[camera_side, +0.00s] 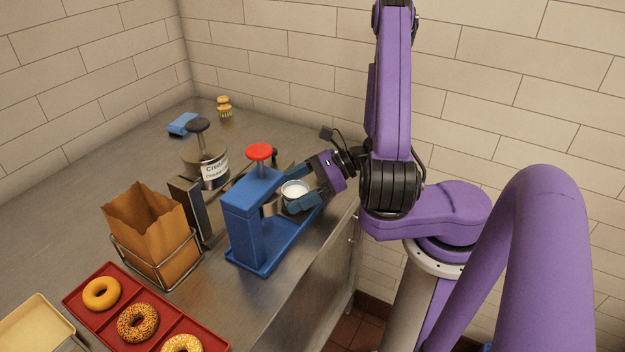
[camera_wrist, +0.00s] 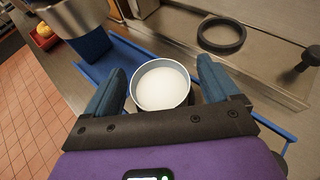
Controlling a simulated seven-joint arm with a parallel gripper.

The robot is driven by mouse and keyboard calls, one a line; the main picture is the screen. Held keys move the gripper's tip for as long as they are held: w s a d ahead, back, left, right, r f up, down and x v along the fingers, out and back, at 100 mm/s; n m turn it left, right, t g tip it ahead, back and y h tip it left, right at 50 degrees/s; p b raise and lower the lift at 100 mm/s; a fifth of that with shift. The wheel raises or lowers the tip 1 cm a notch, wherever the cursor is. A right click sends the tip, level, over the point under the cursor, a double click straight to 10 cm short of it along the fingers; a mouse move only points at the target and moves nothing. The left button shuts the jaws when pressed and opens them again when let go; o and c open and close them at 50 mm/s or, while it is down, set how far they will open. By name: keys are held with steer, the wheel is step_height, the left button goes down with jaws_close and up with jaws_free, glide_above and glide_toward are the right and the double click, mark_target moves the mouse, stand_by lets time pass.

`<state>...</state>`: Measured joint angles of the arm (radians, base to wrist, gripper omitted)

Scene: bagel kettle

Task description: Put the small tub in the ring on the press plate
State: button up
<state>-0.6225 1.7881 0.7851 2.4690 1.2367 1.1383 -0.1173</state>
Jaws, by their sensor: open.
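The small tub (camera_side: 295,187) is a round white cup with a pale rim, upright by the front of the blue press (camera_side: 256,215). My gripper (camera_side: 283,197) is open, with one blue finger on each side of the tub. In the wrist view the tub (camera_wrist: 161,85) lies between the fingers, with visible gaps at both sides. The press's blue base (camera_wrist: 135,55) runs below it. The tub's underside is hidden, so I cannot tell whether it sits in the ring or what it rests on. The metal press head (camera_wrist: 75,14) is at upper left in the wrist view.
A black ring (camera_wrist: 222,35) lies on the grey metal surface. The counter edge runs close on the right.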

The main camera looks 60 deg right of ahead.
steer(key=v, duration=1.2)
steer(key=w+a+r+n+g+h, duration=0.1)
steer(key=a+n+g+h, duration=0.2)
steer(key=n+g, duration=0.6)
steer(key=a+r+n+g+h, duration=0.1)
steer(key=a+n+g+h, duration=0.3)
steer(key=n, duration=0.9)
steer(key=s+a+r+n+t+h, duration=0.1)
steer(key=s+n, duration=0.3)
steer(key=n, duration=0.4)
steer(key=s+a+r+n+t+h, duration=0.1)
steer(key=s+a+r+n+t, duration=0.1)
steer(key=n, duration=0.7)
steer(key=s+a+r, duration=0.1)
steer(key=s+a, duration=0.1)
steer(key=s, duration=0.1)
steer(key=shift+s+a+r+n+t, duration=0.15)
steer(key=shift+a+n+t, duration=0.15)
steer(key=shift+t, duration=0.1)
